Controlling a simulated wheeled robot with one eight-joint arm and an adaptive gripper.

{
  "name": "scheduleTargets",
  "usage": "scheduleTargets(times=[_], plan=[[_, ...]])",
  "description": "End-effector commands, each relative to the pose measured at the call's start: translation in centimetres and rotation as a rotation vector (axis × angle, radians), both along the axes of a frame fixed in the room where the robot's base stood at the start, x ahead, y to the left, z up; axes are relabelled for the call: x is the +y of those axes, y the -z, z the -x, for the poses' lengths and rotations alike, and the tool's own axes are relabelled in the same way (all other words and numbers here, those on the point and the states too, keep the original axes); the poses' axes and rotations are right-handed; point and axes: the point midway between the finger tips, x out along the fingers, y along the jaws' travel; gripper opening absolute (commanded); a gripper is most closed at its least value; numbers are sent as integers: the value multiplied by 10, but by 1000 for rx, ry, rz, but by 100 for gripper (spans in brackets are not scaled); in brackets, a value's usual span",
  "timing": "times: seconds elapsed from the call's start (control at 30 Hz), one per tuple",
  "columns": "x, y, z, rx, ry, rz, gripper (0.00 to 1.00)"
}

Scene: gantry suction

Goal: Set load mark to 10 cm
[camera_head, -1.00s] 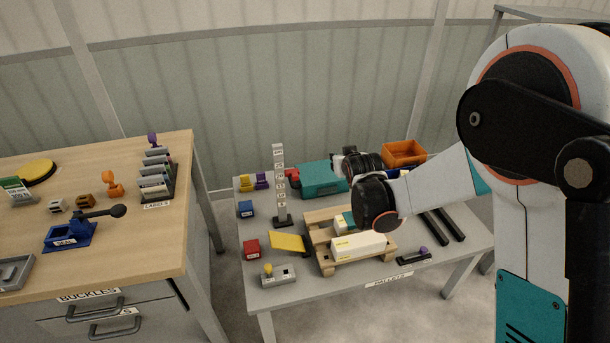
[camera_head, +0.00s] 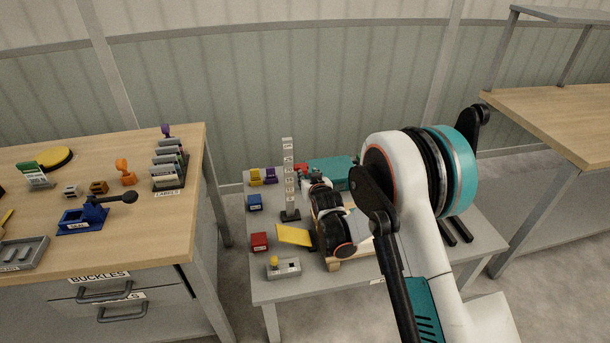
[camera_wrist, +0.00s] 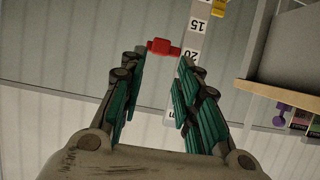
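The load scale is a thin upright white post (camera_head: 289,160) on a dark base (camera_head: 290,215), on the grey table. In the wrist view the white scale strip (camera_wrist: 197,40) shows the numbers 15 and 20. A red slider (camera_wrist: 160,46) juts from the strip's side, close to the 20. My gripper (camera_wrist: 163,62) is open, with its green-padded fingers on either side of the slider's line. The slider shows just beyond the fingertips, and I cannot tell whether they touch it. In the head view my gripper (camera_head: 308,181) is just right of the post, partly hidden by my wrist.
A teal case (camera_head: 335,172) stands behind my wrist. A yellow plate (camera_head: 294,235), a red block (camera_head: 259,241), a blue block (camera_head: 254,202) and a grey switch box (camera_head: 284,267) lie near the post. My arm covers most of the pallet (camera_head: 333,264).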

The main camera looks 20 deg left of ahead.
Motion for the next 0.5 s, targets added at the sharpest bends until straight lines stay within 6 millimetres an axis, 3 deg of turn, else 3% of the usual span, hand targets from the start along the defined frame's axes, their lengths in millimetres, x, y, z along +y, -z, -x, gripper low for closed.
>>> scheduleTargets(times=[0.2,0.5], plan=[[20,19,-33,0,0,0,30],[34,28,-57,0,0,0,30]])
